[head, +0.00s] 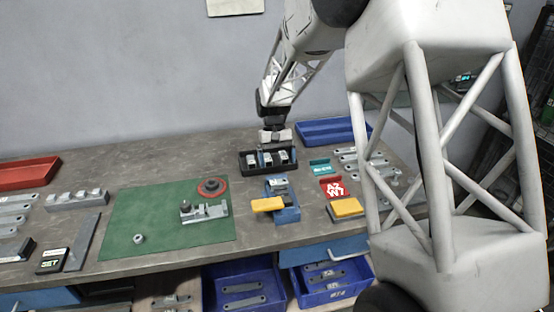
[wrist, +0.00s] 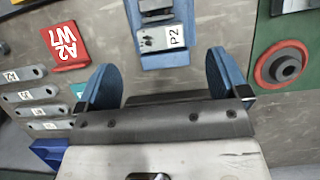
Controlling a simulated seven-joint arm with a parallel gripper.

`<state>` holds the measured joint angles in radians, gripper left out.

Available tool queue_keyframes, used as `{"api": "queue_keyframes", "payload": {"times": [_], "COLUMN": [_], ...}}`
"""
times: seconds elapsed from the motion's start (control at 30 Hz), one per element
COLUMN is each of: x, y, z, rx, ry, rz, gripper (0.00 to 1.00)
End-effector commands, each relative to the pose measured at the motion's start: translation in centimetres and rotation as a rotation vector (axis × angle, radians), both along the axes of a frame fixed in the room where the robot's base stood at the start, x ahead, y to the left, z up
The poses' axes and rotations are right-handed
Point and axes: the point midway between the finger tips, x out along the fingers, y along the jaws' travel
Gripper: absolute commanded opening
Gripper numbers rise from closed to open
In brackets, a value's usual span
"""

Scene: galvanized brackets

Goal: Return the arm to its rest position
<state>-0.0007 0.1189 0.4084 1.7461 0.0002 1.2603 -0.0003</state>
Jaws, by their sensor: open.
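My gripper (wrist: 164,88) shows in the wrist view with its two blue fingers spread wide apart and nothing between them. In the head view my gripper (head: 277,150) is above the black tray (head: 260,171) at the back of the bench, pointing down. It hides part of that tray, which holds several metal parts. A blue fixture (head: 286,213) with a P2 label, seen in the wrist view (wrist: 165,57), is in front of the tray. Whether the fingers touch the tray cannot be told.
A green mat (head: 130,215) carries a red disc (head: 211,187) and a metal fixture (head: 205,211). A red A2 W7 block (head: 333,188), yellow-topped blocks (head: 347,208) and flat brackets lie nearby. A blue bin (head: 330,130) stands at the back, a red bin (head: 30,172) far left.

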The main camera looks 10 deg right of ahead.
Motion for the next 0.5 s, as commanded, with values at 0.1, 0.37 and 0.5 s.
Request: {"api": "queue_keyframes", "payload": {"times": [0.1, 0.37, 0.5], "x": [0.0, -0.2, -0.9], "y": [0.0, 0.0, 0.0], "z": [0.0, 0.2, 1.1], "rx": [0.0, 0.0, 0.0], "ry": [0.0, -0.004, -0.019], "rz": [0.0, 0.0, -0.001], "gripper": [0.93, 0.93, 0.93]}}
